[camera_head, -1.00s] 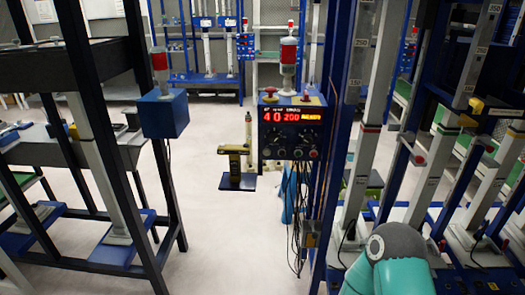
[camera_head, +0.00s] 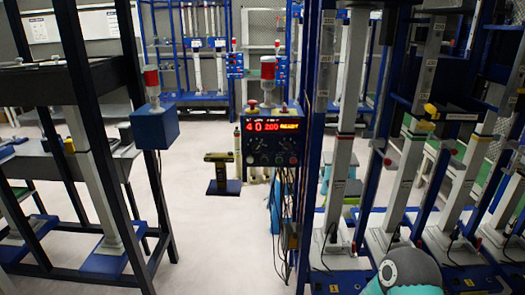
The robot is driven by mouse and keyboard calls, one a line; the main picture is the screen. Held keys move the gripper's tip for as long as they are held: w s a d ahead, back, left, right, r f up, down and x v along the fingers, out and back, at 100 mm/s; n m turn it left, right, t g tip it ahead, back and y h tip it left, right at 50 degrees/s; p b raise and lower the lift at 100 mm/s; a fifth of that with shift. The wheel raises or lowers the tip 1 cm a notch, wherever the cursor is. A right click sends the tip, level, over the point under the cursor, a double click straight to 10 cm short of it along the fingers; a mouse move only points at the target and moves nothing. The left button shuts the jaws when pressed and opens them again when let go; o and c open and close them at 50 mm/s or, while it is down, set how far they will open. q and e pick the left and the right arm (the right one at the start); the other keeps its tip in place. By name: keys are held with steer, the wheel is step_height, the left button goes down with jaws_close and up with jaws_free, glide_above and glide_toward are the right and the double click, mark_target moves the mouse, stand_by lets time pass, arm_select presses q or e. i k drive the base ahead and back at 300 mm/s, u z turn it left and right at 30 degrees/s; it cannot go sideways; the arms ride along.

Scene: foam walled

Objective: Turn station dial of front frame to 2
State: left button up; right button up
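The station control box (camera_head: 272,160) is a dark blue panel on the blue front frame (camera_head: 310,150), near the picture's middle. Its lit display (camera_head: 273,127) shows a red 4, 0 and 200, with a yellow word that seems to be READY. Small dark knobs (camera_head: 265,158) sit below the display; their pointers and labels are too small to read. A red button (camera_head: 252,103) is on top of the box. Part of my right arm, teal with a grey joint cap, shows at the bottom right, well short of the box. Neither gripper shows.
A beacon (camera_head: 268,75) with a red band stands behind the box. Cables (camera_head: 290,210) hang below it. A dark blue frame (camera_head: 75,130) fills the left; pale floor (camera_head: 205,240) lies open between. Blue racks (camera_head: 440,150) crowd the right.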

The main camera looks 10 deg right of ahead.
mark_target(257, 147)
steer(key=i, duration=0.85)
steer(key=u, duration=0.05)
